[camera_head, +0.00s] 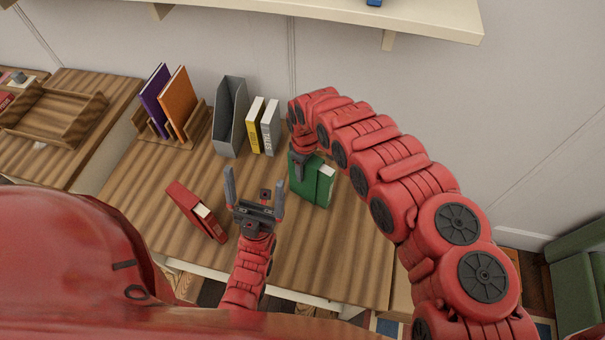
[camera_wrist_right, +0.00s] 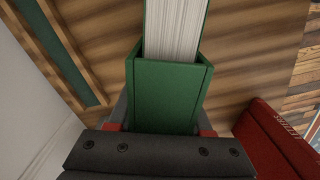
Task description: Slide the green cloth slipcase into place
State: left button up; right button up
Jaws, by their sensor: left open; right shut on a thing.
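The green cloth slipcase (camera_head: 309,184) stands on the right part of the wooden desk. In the right wrist view the slipcase (camera_wrist_right: 165,95) has a white page block (camera_wrist_right: 175,30) sticking out of its far end. My right gripper (camera_head: 298,172) is shut on the slipcase; its fingers show only partly beside it. A green piece with a pale mark (camera_head: 325,186) shows at the slipcase's right side; I cannot tell if it is a separate book. My left gripper (camera_head: 254,196) is open and empty, left of the slipcase, with its fingers pointing away from me.
A red case with a pale book (camera_head: 196,212) lies left of my left gripper. A yellow book (camera_head: 255,126) and a grey book (camera_head: 270,127) stand beside a grey file holder (camera_head: 229,118). A wooden rack (camera_head: 196,127) holds purple and orange books. A shelf (camera_head: 330,10) hangs above.

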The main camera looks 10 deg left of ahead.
grip_shut()
jog(key=shift+w+d, duration=0.1)
jog(key=shift+d, duration=0.05)
jog(key=w+d, duration=0.3)
jog(key=d, duration=0.4)
jog(key=w+d, duration=0.4)
jog(key=d, duration=0.4)
dwell(1.0)
jog(key=shift+a, duration=0.1)
jog(key=o, duration=1.5)
grip_release()
jog(key=shift+c, duration=0.2)
